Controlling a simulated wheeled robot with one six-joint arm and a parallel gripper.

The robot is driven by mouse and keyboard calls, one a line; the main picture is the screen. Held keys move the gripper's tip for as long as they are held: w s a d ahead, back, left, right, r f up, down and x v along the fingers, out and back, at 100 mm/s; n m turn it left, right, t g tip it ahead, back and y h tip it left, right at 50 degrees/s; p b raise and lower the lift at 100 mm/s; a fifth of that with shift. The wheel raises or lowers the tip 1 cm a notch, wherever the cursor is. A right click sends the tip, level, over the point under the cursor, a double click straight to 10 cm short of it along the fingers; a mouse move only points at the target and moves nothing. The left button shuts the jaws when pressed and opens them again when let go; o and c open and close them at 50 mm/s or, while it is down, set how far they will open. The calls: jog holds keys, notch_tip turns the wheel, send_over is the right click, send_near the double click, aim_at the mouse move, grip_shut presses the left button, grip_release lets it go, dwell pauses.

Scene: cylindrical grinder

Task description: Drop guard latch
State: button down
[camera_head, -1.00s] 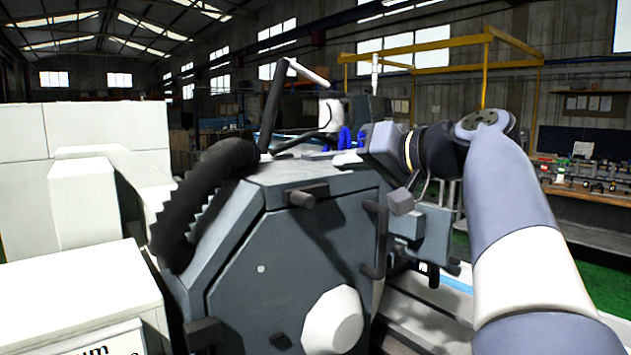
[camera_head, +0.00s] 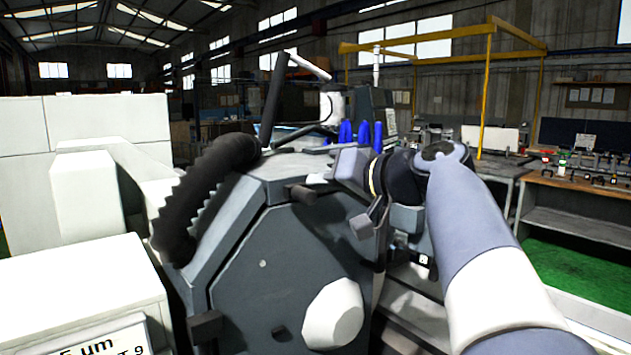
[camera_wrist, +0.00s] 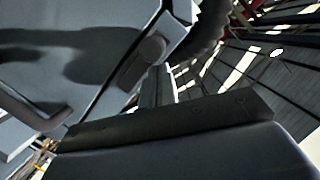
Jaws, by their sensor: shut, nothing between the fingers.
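The grinder's grey guard (camera_head: 290,265) faces me in the head view, with a large white knob (camera_head: 334,312) low on it. A short dark cylindrical part, apparently the latch (camera_head: 302,194), sits at its upper edge. It also shows in the wrist view as a rounded dark piece (camera_wrist: 146,60) beside the guard face (camera_wrist: 60,65). My gripper (camera_head: 343,166) is at the upper right of the guard, right of the latch and apart from it. In the wrist view my gripper (camera_wrist: 170,122) crosses the lower part, shut and empty. Its exact tips are hard to make out.
A bar handle (camera_head: 380,245) is on the guard's right side, partly behind my wrist. A black corrugated hose (camera_head: 195,205) arches at left. Blue upright parts (camera_head: 362,132) stand behind my gripper. White machine covers (camera_head: 75,300) fill the left. Workbenches stand at right.

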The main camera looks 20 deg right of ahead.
jog(key=shift+f, duration=0.1)
jog(key=shift+f+n+b, duration=0.1)
jog(key=shift+n+b, duration=0.2)
jog(key=shift+b, duration=0.25)
jog(key=shift+a+f+b, duration=0.1)
jog(key=shift+f+b, duration=0.05)
jog(key=shift+b, duration=0.2)
notch_tip(320, 180, down, 7)
jog(key=d+n+t+h+b, duration=0.2)
jog(key=n+h+b, duration=0.2)
jog(key=n+b, duration=0.9)
jog(key=w+b, duration=0.1)
jog(key=b, duration=0.4)
jog(key=shift+h+b, duration=0.35)
jog(key=shift+h, duration=0.05)
jog(key=shift+d, duration=0.25)
